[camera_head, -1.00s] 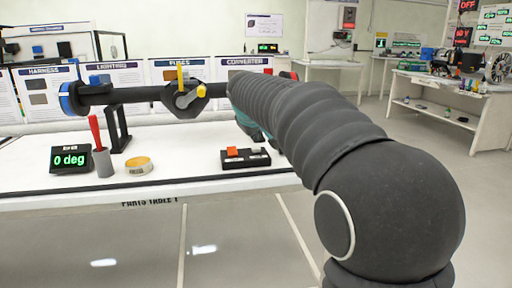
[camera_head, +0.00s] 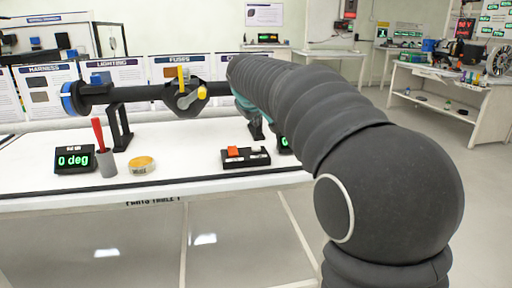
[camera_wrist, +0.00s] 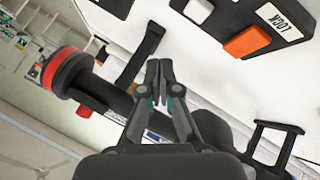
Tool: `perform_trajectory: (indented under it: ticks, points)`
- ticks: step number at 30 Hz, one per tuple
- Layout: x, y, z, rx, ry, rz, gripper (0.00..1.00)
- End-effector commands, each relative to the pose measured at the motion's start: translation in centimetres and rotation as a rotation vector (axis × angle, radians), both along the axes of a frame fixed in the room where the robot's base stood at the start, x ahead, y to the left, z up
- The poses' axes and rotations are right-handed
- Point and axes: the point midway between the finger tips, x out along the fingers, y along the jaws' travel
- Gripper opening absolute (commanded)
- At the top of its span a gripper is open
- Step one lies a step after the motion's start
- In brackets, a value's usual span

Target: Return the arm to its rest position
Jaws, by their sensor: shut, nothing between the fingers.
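My gripper (camera_wrist: 160,75) shows in the wrist view with its two fingers together, shut and empty. It points up in the picture, toward the white table top. In the head view it is hidden behind my dark ribbed arm, which reaches from the lower right over the table (camera_head: 215,192). Behind the fingers in the wrist view runs the dark bar, with a red-and-black end (camera_wrist: 62,75) at the left. The fingers overlap it in the picture; I cannot tell how far apart they are.
The black bar (camera_head: 135,94) with a yellow-handled valve stands on supports. Floor at right is clear.

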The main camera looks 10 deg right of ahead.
Motion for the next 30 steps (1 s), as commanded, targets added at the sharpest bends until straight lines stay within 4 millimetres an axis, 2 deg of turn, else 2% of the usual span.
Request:
perform_trajectory:
  ticks: [7,11,14,20,26,30]
  points:
    - [-0.6,-0.1,0.1,0.006,0.002,-0.004,0.00]
    - [-3.5,-0.5,-0.1,0.042,0.015,-0.023,0.00]
    - [-7.4,-0.9,-0.7,0.089,0.033,-0.050,0.00]
    - [-16.2,-1.4,-3.1,0.198,0.079,-0.113,0.00]
    - [-24.8,-1.5,-6.8,0.305,0.121,-0.180,0.00]
    - [-30.6,-1.3,-10.2,0.378,0.152,-0.228,0.00]
